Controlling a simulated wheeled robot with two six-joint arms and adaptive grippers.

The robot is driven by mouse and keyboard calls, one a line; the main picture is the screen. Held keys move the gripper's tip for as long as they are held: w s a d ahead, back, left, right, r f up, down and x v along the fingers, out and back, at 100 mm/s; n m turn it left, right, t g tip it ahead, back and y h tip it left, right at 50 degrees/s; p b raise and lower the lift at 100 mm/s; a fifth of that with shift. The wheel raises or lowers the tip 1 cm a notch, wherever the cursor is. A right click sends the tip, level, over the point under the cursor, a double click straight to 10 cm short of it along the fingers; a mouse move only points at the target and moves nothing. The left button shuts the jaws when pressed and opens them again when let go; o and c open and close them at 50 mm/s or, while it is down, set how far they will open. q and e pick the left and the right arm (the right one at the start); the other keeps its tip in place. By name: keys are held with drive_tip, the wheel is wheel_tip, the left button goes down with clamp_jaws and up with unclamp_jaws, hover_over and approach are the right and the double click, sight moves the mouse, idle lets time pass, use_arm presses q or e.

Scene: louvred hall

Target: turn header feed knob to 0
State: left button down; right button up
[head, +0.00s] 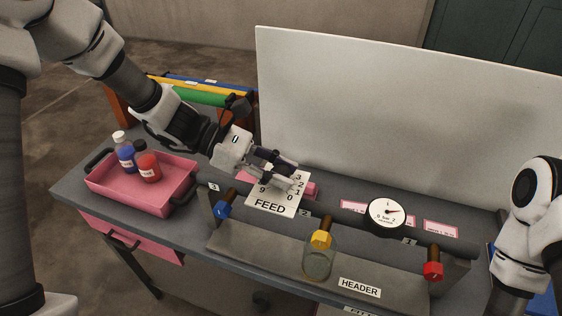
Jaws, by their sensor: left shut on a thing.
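The header feed knob is hidden behind the fingers of my left gripper (280,172), which is shut on it in front of the white FEED dial plate (265,207). Digits 0, 1, 2, 3 and 9 show around the plate's edge; the knob's pointer cannot be read. The grey header unit (290,262) carries a HEADER label (359,288). My right arm is at the right edge; its gripper is out of view.
A round gauge (387,216) and blue (222,209), yellow (321,239) and red (433,271) valve handles stand on the header. A pink tray (118,196) with two bottles sits left. A white panel (400,110) rises behind. Binders (190,92) stand at the back left.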

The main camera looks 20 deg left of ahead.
use_arm(q)
drive_tip(key=m+g+p, duration=0.1)
drive_tip(key=m+g, duration=0.1)
drive_tip(key=m+g+p, duration=0.2)
drive_tip(key=g, duration=0.1)
drive_tip(key=shift+w+r+m+y, duration=0.1)
drive_tip(key=shift+r+m+y, duration=0.05)
drive_tip(key=shift+m+y, duration=0.2)
drive_tip(key=m+g+y+p, duration=0.1)
drive_tip(key=m+g, duration=0.1)
drive_tip(key=g, duration=0.1)
drive_tip(key=m+g+y+p, duration=0.2)
drive_tip(key=m, duration=0.1)
drive_tip(key=shift+m+g+y, duration=0.25)
drive_tip(key=shift+g, duration=0.15)
drive_tip(key=m+g+y+p, duration=0.1)
drive_tip(key=m+g+y, duration=0.2)
drive_tip(key=m+y, duration=0.2)
drive_tip(key=shift+p, duration=0.4)
drive_tip(key=m+y+p, duration=0.1)
drive_tip(key=m+y, duration=0.5)
drive_tip(key=y, duration=0.1)
drive_tip(key=shift+g, duration=0.4)
drive_tip(key=c, duration=0.8)
unclamp_jaws()
